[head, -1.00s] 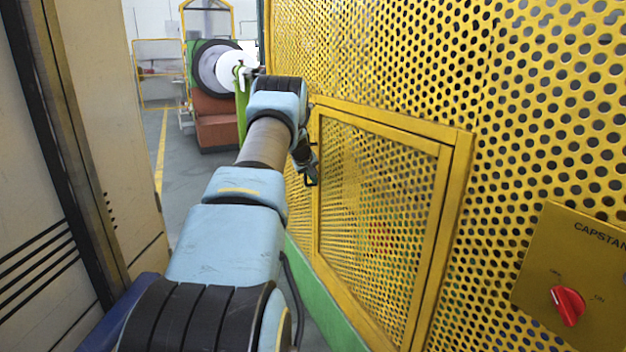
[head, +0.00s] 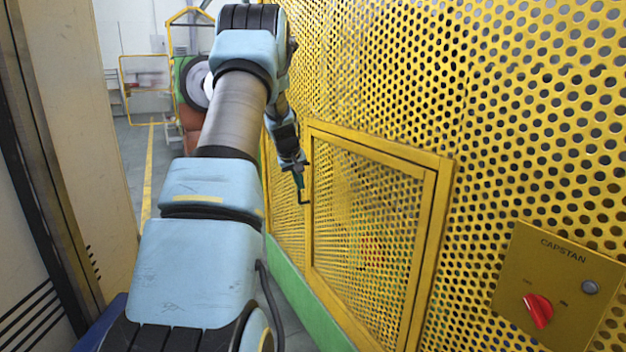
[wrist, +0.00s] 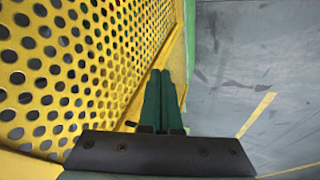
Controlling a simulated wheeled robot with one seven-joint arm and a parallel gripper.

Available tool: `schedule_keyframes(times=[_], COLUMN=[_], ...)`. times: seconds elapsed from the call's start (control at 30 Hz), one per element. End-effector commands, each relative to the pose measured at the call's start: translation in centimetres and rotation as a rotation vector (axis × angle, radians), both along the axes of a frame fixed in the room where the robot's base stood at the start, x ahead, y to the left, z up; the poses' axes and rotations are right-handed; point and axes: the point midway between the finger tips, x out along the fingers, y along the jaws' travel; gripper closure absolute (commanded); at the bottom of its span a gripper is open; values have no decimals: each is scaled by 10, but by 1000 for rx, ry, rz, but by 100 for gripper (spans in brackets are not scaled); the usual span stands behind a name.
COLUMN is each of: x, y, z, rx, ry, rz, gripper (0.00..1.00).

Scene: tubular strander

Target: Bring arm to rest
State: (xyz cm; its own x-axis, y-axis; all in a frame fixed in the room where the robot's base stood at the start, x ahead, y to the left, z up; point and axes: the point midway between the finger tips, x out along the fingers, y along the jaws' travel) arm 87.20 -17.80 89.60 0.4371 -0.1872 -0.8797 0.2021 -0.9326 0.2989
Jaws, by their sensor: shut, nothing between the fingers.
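My arm reaches forward along the yellow perforated guard, raised and bent at its far end. My gripper (head: 301,186) hangs down from the wrist, close to the left edge of the framed mesh door (head: 370,230). In the wrist view my gripper (wrist: 161,78) shows its two dark green fingers together, with nothing between them. The yellow perforated guard (wrist: 75,60) lies just left of the fingers there. I cannot tell whether the fingers touch it.
A panel marked CAPSTAN (head: 560,285) with a red rotary knob (head: 538,310) is at the lower right. A beige cabinet (head: 80,110) stands close on the left. Behind the arm are a reel machine (head: 193,85) and open grey floor with a yellow line (head: 149,170).

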Motion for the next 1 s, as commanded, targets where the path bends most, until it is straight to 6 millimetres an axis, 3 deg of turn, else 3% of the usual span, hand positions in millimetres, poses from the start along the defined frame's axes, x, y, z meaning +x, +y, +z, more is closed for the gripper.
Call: schedule_keyframes(times=[0.03,0.1,0.27,0.4,0.5,0.6,0.73,1.0], x=[-30,-73,-179,-276,-335,-377,-407,-413], y=[-2,-3,-3,1,6,11,14,15], z=[15,25,41,48,48,45,42,41], rx=[23,57,135,200,237,264,282,286], ry=[22,57,132,194,227,252,270,275], rz=[-23,-55,-143,-226,-278,-318,-345,-350], gripper=[100,100,100,100,100,100,100,100])
